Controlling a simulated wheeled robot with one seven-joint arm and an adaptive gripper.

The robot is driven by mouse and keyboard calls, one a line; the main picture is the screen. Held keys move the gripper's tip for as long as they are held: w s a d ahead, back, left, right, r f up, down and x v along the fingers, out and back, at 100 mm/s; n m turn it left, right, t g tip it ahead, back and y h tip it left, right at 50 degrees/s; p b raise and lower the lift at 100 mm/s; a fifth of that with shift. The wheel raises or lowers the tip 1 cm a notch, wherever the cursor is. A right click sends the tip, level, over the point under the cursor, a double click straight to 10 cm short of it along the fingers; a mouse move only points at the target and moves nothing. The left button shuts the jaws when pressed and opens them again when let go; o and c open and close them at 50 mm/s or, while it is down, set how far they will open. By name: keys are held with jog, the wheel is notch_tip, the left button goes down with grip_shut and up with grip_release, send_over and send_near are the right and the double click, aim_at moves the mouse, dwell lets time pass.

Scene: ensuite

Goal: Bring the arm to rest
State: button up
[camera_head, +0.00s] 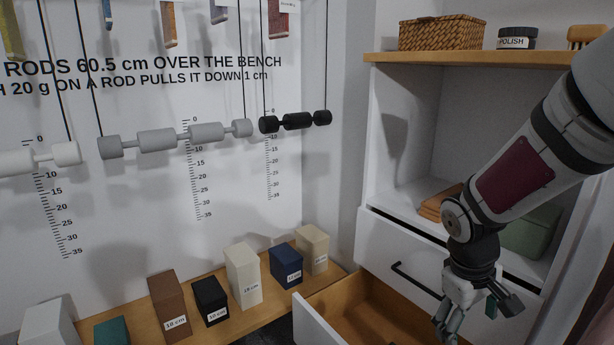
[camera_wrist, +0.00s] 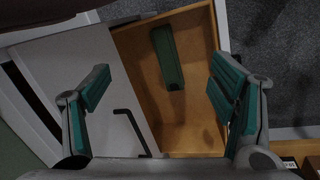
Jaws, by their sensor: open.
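My arm reaches in from the right side of the head view and bends down at the wrist. My gripper (camera_head: 467,314) points downward in front of the cabinet, beside the open drawer. In the wrist view, my gripper (camera_wrist: 158,88) has its two teal-padded fingers spread wide with nothing between them. The wooden-bottomed drawer (camera_wrist: 186,137) lies below the fingers; it also shows in the head view (camera_head: 375,312). A dark green oblong object (camera_wrist: 167,58) lies in the drawer, apart from the fingers.
A closed drawer front with a black handle (camera_head: 415,281) is close to my gripper. Above are a shelf (camera_head: 470,58) with a basket (camera_head: 441,33) and a polish tin (camera_head: 516,39). Several labelled blocks stand on the bench (camera_head: 224,315) at left. Weighted rods (camera_head: 178,138) hang on cords.

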jog(key=s+a+r+m+y, duration=0.1)
jog(key=s+a+r, duration=0.25)
jog(key=s, duration=0.55)
jog(key=s+a+r+m+y, duration=0.1)
jog(key=s+a+r+m, duration=0.15)
jog(key=s+r, duration=0.45)
jog(key=s+a+r+y, duration=0.15)
jog(key=s+a, duration=0.25)
jog(key=s, duration=0.6)
notch_tip(320, 180, up, 27)
jog(key=t+p, duration=0.3)
jog(key=p, duration=2.2)
jog(key=shift+s+t+h, duration=0.2)
jog(key=shift+t+h, duration=0.15)
jog(key=shift+t, duration=0.05)
jog(key=shift+d, duration=0.1)
